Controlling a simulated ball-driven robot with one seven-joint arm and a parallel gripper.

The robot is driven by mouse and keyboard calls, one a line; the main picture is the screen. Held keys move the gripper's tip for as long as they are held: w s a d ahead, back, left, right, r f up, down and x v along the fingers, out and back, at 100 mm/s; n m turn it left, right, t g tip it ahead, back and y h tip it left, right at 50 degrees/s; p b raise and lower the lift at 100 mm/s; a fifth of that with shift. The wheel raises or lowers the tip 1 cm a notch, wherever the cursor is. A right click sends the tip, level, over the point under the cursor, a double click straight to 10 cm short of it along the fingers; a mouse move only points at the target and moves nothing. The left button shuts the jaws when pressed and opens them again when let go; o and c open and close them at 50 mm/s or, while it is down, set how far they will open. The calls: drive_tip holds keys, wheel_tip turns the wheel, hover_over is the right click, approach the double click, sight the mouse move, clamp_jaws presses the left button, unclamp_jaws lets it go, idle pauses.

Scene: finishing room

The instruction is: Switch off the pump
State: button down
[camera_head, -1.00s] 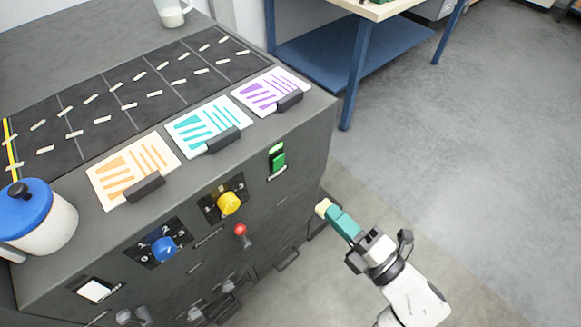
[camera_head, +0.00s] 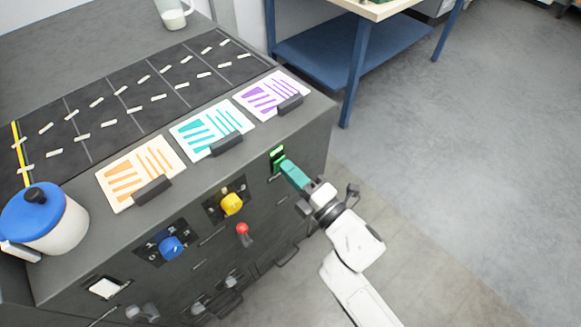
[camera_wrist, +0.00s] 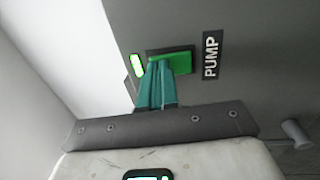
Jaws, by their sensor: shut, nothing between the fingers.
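The pump switch is a green rocker (camera_wrist: 181,62) on the dark front panel of the machine, beside a label reading PUMP (camera_wrist: 210,56) in the wrist view. A small lit green indicator (camera_wrist: 137,65) sits next to it. In the head view the switch (camera_head: 277,154) is at the panel's right end, partly covered by my gripper. My gripper (camera_wrist: 157,68) has teal fingers, shut and empty. Its tips are at the rocker, over one end of it; I cannot tell whether they press it. The gripper also shows in the head view (camera_head: 284,164).
A yellow knob (camera_head: 231,204), a blue knob (camera_head: 171,246) and a red-tipped lever (camera_head: 242,229) stick out of the panel left of my gripper. A blue-lidded jar (camera_head: 62,226) stands on the machine top. Floor is free to the right.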

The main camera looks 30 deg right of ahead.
drive_tip(key=shift+w+a, duration=0.1)
drive_tip(key=shift+w, duration=0.05)
drive_tip(key=shift+w+r, duration=0.15)
idle(0.4)
drive_tip(key=b+v, duration=0.2)
drive_tip(key=v, duration=0.9)
idle(0.4)
